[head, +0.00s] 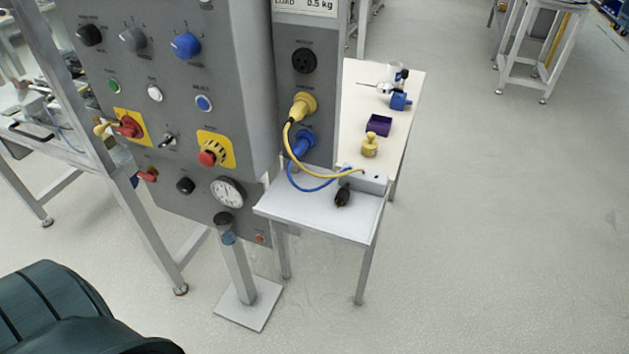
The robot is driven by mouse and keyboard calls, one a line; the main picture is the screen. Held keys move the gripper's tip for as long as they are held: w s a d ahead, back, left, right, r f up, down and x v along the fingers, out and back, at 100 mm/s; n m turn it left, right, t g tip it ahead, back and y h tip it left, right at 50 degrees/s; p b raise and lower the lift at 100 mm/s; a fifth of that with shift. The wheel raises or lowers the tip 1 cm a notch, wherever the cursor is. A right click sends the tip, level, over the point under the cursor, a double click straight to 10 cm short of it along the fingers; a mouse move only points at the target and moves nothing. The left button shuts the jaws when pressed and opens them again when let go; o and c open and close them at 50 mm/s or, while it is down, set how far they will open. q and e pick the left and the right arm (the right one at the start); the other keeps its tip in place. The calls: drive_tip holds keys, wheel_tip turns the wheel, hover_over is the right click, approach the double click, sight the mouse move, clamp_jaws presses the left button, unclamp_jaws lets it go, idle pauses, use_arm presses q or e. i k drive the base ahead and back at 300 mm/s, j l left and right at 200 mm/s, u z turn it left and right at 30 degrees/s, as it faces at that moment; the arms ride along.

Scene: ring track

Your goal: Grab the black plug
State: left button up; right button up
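The black plug (342,196) lies on the small light-grey shelf table (310,212) at the right side of the grey control panel. It sits near a low grey block with cable ends. A black round socket (304,61) is on the panel's side face, with nothing in it. Below it a yellow plug (301,107) and a blue plug (300,143) sit in their sockets, with cables hanging in loops down to the shelf. Neither of my grippers is in view.
The grey control panel (205,70) with knobs, buttons and a gauge (228,192) stands at left centre. Behind the shelf, a white table (362,85) holds a yellow weight (369,145), a purple box (379,125) and a blue item (399,101). Open floor lies to the right.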

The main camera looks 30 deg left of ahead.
sight(341, 198)
drive_tip(key=i+l+u, duration=0.2)
drive_tip(key=l+u, duration=0.25)
drive_tip(key=l, duration=0.15)
drive_tip(key=i+l+u, duration=0.2)
drive_tip(key=l, duration=0.15)
drive_tip(key=l+u, duration=0.25)
drive_tip(key=i+l, duration=0.05)
drive_tip(key=l, duration=0.05)
